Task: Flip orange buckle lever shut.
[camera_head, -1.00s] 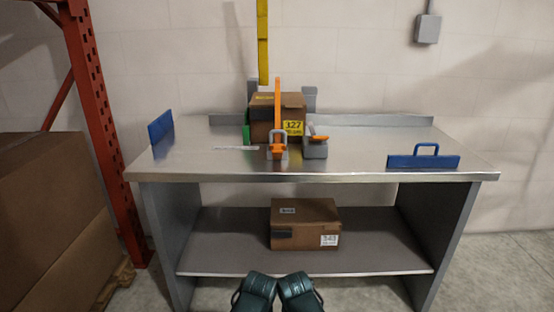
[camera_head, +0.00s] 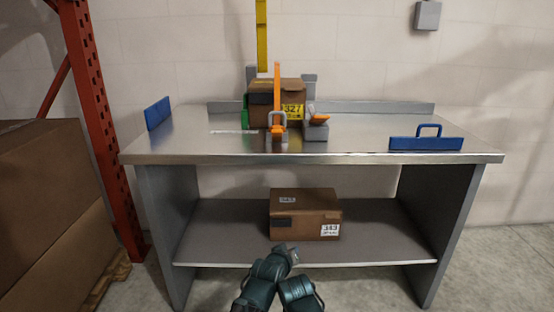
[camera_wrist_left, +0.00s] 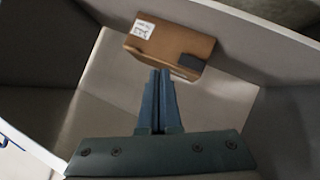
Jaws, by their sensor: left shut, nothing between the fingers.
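The orange buckle lever (camera_head: 277,85) stands upright in front of the cardboard box (camera_head: 292,91) on the metal workbench (camera_head: 180,148). Its lower end meets an orange and grey buckle (camera_head: 278,132) near the bench's front. A grey block (camera_head: 315,132) with a shorter orange piece (camera_head: 319,119) on top stands just right of it. My left gripper (camera_head: 293,250) is low in front of the lower shelf, well below the lever and apart from it. In the left wrist view its fingers (camera_wrist_left: 160,73) are shut and empty. My right arm shows at the bottom, but its fingers are not visible.
A second cardboard box (camera_head: 304,215) lies on the lower shelf (camera_head: 225,248). Blue pieces stand at the bench's left (camera_head: 158,113) and right (camera_head: 427,143). A green part (camera_head: 245,116) is beside the upper box. The bench top on both sides is mostly clear.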

